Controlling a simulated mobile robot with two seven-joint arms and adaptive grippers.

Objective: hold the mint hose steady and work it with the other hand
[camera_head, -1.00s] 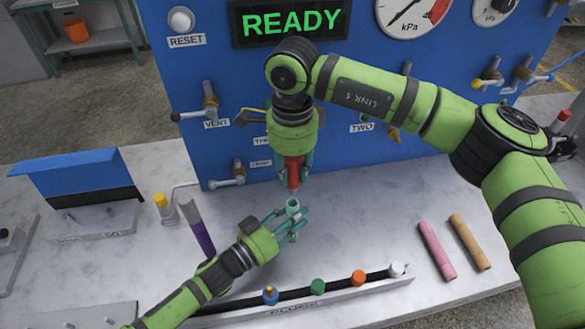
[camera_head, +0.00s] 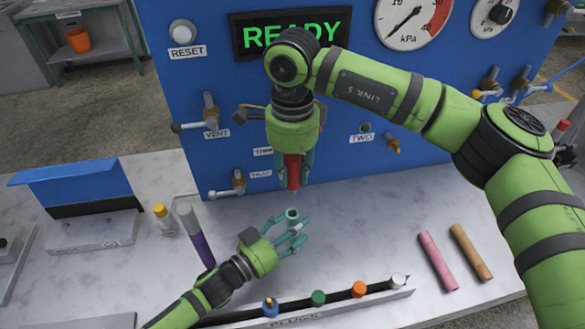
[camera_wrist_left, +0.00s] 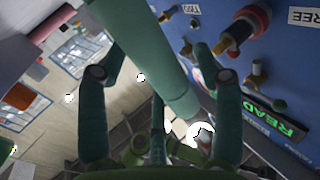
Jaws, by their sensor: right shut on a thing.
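The mint hose (camera_head: 292,214) shows its open end in the head view, above the bench and between the fingers of my left gripper (camera_head: 292,232). In the left wrist view the hose (camera_wrist_left: 150,60) runs as a thick green tube between my two spread fingers, with gaps beside it. My left gripper looks open around it. My right gripper (camera_head: 292,160) points down and is shut on a red piece (camera_head: 292,172). The red piece's lower tip is above the hose's open end, with a small gap between them in the picture.
The blue panel (camera_head: 345,165) with valves stands close behind. A plug rail (camera_head: 385,298) with several coloured plugs lies in front. A purple and grey tube (camera_head: 196,235) stands left of my left gripper. Pink (camera_head: 437,261) and tan (camera_head: 470,252) tubes lie at right on clear bench.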

